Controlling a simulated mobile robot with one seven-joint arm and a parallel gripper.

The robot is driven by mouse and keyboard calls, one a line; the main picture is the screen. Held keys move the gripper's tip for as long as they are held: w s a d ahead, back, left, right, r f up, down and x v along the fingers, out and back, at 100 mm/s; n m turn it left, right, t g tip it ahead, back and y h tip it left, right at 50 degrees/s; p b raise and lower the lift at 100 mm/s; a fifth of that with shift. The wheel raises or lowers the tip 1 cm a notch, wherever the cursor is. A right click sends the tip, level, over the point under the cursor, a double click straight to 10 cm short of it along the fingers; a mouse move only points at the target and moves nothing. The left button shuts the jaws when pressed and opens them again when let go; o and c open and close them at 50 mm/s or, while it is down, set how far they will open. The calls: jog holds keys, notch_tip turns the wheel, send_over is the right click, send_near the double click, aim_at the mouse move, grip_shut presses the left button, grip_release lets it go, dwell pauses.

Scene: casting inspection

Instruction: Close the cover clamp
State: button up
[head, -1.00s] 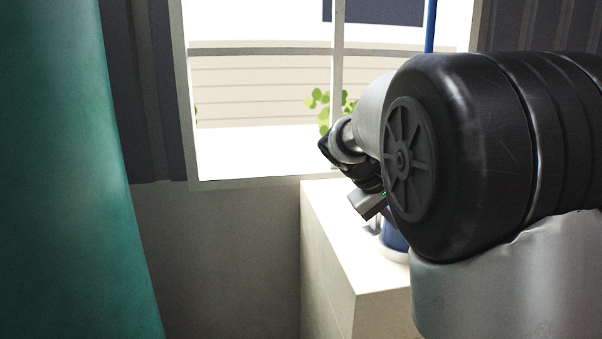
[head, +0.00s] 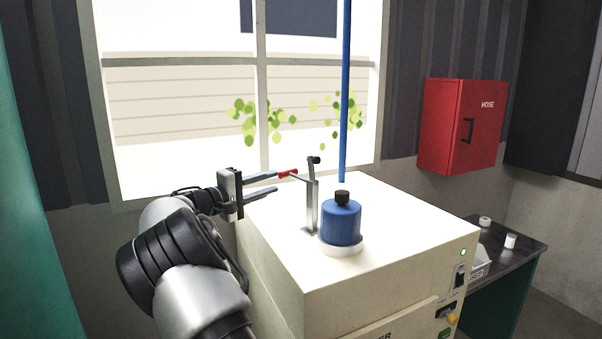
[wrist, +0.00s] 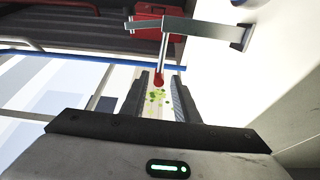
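The cover clamp (head: 312,206) is a grey metal upright on top of a cream machine, with a black-tipped upper end and a thin handle with a red grip (head: 288,174) pointing left. My gripper (head: 276,183) is open at the clamp's left, its fingers pointing at the clamp. In the wrist view the clamp's grey bar (wrist: 195,28) crosses the top, and the red tip (wrist: 158,80) appears between the open fingertips (wrist: 160,75). I cannot tell whether a finger touches it. A blue rounded body (head: 340,222) with a black cap stands on a white ring right of the clamp.
The cream machine (head: 390,285) has switches and a green light on its front right. A blue vertical pole (head: 345,100) is above the blue body. A dark side table (head: 515,258) with small white items stands at right. A red hose cabinet (head: 462,125) hangs on the wall.

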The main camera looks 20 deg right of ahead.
jog(key=p+x, duration=0.2)
jog(key=x, duration=1.1)
jog(key=shift+d, duration=0.3)
jog(key=shift+c, duration=0.5)
grip_shut()
